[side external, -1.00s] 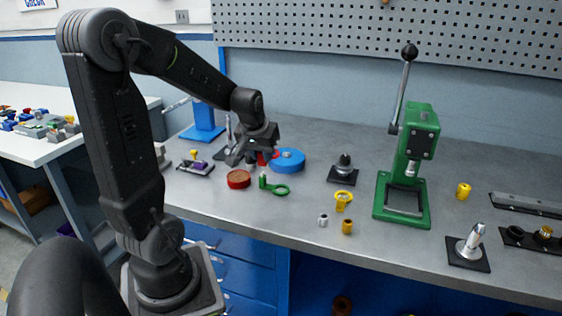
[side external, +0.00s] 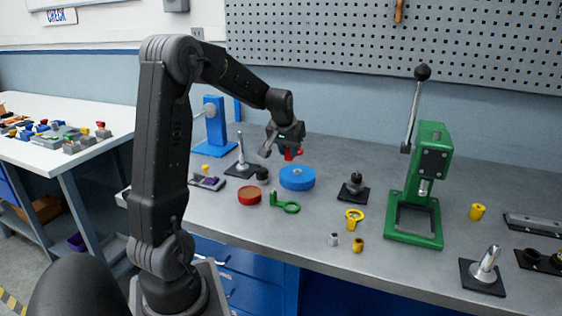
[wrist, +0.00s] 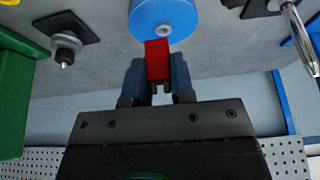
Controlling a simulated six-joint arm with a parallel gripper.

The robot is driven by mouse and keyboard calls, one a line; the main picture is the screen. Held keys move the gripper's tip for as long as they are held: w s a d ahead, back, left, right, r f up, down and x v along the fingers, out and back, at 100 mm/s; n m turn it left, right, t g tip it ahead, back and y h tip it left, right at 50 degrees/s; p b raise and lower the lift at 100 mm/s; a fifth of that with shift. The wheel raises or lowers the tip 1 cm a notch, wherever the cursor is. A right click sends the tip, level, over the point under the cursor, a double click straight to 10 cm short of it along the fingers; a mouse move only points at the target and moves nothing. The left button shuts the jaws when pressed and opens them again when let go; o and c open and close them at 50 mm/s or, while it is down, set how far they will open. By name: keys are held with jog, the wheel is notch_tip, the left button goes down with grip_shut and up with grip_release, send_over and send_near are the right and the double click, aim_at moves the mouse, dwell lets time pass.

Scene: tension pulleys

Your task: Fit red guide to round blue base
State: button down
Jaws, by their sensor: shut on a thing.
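The round blue base (side external: 297,178) lies flat on the grey bench, a thick disc with a small pale centre piece. It also shows at the top of the wrist view (wrist: 163,16). My gripper (side external: 290,153) is shut on the red guide (side external: 292,155), held raised above the bench just behind the blue base. In the wrist view the red guide (wrist: 157,58) stands between the two fingers (wrist: 158,82), its end close to the base's edge in the picture. Whether they touch cannot be told, but the side view shows a gap in height.
A green press (side external: 418,190) stands to the right, with a black fixture (side external: 354,187) between. A metal post (side external: 240,152) and blue stand (side external: 213,130) are behind left.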

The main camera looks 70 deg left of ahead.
jog(key=shift+w+a+f, duration=0.2)
jog(key=shift+w+a, duration=0.8)
send_over(293, 179)
jog(key=s+d, duration=0.1)
jog(key=shift+d+f, duration=0.1)
jog(key=shift+f, duration=3.25)
jog(key=shift+f, duration=0.3)
jog(key=shift+f, duration=0.65)
jog(key=shift+f, duration=0.1)
jog(key=c, duration=0.9)
grip_release()
jog(key=v, duration=1.4)
